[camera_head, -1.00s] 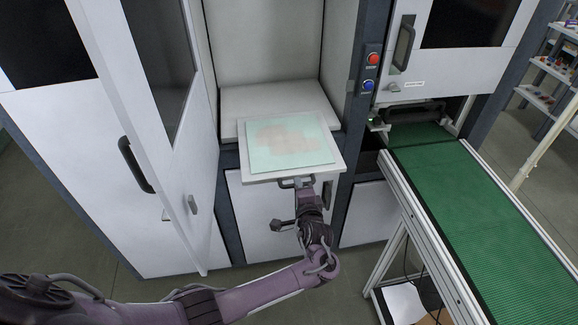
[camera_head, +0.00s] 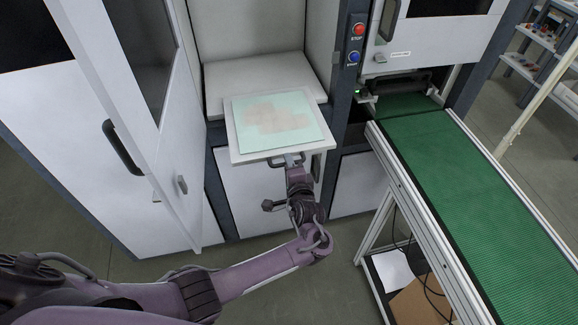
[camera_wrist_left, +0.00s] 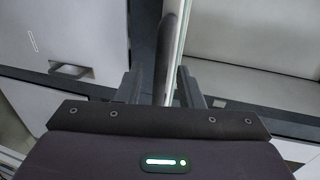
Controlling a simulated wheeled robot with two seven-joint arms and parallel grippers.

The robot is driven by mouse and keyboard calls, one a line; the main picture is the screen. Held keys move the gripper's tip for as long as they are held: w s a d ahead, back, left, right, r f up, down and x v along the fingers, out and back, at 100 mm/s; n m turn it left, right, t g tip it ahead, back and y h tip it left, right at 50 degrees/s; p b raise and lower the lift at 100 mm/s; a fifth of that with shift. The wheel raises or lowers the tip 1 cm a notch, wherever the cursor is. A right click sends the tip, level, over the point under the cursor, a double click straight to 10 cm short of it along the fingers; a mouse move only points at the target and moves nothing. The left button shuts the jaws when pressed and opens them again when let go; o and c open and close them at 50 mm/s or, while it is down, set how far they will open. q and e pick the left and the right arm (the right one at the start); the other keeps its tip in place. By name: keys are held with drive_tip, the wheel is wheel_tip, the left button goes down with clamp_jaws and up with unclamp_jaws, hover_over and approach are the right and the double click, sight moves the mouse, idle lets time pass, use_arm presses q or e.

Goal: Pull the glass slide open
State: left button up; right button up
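The glass slide (camera_head: 277,122), a pale green panel with a faint pinkish patch, lies on a white tray (camera_head: 240,155). The tray juts out of the open cabinet bay. My left gripper (camera_head: 294,160) is at the dark handle under the tray's front edge. In the left wrist view the dark handle (camera_wrist_left: 166,55) runs between the fingers of my left gripper (camera_wrist_left: 163,88), beside the tray's pale edge. My right gripper is out of view.
A tall cabinet door (camera_head: 95,90) with a dark handle stands at the left, swung out. A green conveyor (camera_head: 470,200) on a metal frame is at the right. Red and blue buttons are on the post (camera_head: 345,75). The floor in front of the cabinet is clear.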

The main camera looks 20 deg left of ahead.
use_arm(q)
drive_tip(key=b+v, duration=0.1)
drive_tip(key=v, duration=0.6)
drive_tip(key=shift+s+d, duration=0.2)
drive_tip(key=shift+s, duration=0.15)
drive_tip(key=s+a+f+n+g+h+b, duration=0.1)
drive_tip(key=s+a+f+g+b, duration=0.2)
drive_tip(key=f, duration=0.9)
drive_tip(key=s+a+f+n+h+b, duration=0.15)
drive_tip(key=s+f, duration=0.35)
drive_tip(key=f, duration=0.6)
drive_tip(key=s+a+f+g+h+b, duration=0.2)
drive_tip(key=s+f+b, duration=0.15)
drive_tip(key=f, duration=0.85)
drive_tip(key=s+f+n+g+h+b, duration=0.1)
drive_tip(key=s+f+n+g, duration=0.1)
drive_tip(key=s+f, duration=0.5)
drive_tip(key=s+a+f+n+g+h+b, duration=0.1)
drive_tip(key=s+f, duration=0.6)
drive_tip(key=s, duration=0.7)
drive_tip(key=s+a+f+n+g+h+b, duration=0.1)
drive_tip(key=s+f+n+g+b, duration=0.2)
drive_tip(key=s+f, duration=0.4)
drive_tip(key=s+n+g, duration=0.1)
drive_tip(key=s, duration=0.3)
drive_tip(key=shift+s+a+h, duration=0.2)
drive_tip(key=shift+s+h, duration=0.1)
drive_tip(key=shift+h, duration=0.05)
